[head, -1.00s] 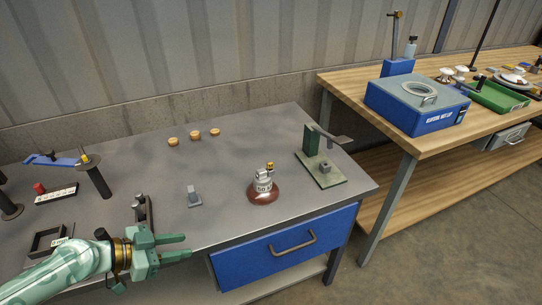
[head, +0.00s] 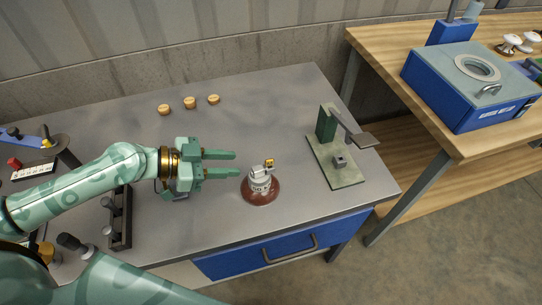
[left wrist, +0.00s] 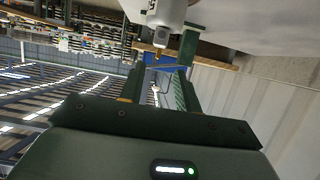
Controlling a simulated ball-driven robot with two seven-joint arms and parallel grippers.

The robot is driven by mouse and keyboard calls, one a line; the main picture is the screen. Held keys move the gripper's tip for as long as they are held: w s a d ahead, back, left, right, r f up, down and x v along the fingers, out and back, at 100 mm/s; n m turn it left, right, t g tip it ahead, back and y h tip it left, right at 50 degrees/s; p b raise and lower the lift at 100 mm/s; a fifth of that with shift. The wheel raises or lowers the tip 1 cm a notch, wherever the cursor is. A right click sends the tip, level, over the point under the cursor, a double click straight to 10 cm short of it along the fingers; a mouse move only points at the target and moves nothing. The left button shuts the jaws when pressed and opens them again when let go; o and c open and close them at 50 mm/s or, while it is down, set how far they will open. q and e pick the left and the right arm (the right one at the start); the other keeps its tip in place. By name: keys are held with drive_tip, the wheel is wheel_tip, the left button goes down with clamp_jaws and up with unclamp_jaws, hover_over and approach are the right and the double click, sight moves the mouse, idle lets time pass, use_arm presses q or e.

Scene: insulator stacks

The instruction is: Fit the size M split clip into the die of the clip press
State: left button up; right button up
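The clip press (head: 327,124) is a green upright with a grey lever on a pale green base plate, at the right of the grey table. Its die appears to be the small grey block (head: 340,161) on that base. A red-brown insulator (head: 261,190) with a labelled pale cap stands left of the press. A small yellow-marked piece (head: 269,163) sits at its top; I cannot tell whether this is the size M split clip. My left gripper (head: 238,164) is open, its fingers pointing right at the insulator's top. The left wrist view shows the fingers apart and a pale cap (left wrist: 166,14) beyond. My right gripper is out of view.
Three tan discs (head: 190,102) lie at the back of the table. A dark rack (head: 121,235) stands at front left. A blue drawer (head: 290,257) is below the table's front edge. A wooden bench with a blue machine (head: 465,85) is at right.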

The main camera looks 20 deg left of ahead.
sight(256, 167)
use_arm(q)
drive_tip(key=x, duration=0.6)
drive_tip(key=shift+w+r+p, duration=0.15)
drive_tip(key=shift+w+p, duration=0.05)
drive_tip(key=shift+p, duration=0.15)
drive_tip(key=shift+w+d+f, duration=0.2)
drive_tip(key=shift+d+f, duration=0.05)
drive_tip(key=shift+d, duration=0.25)
drive_tip(key=x, duration=0.3)
drive_tip(key=p+x, duration=0.1)
drive_tip(key=x, duration=0.1)
drive_tip(key=shift+w+d+r, duration=0.1)
drive_tip(key=shift+d+r, duration=0.1)
drive_tip(key=shift+r, duration=0.15)
clamp_jaws()
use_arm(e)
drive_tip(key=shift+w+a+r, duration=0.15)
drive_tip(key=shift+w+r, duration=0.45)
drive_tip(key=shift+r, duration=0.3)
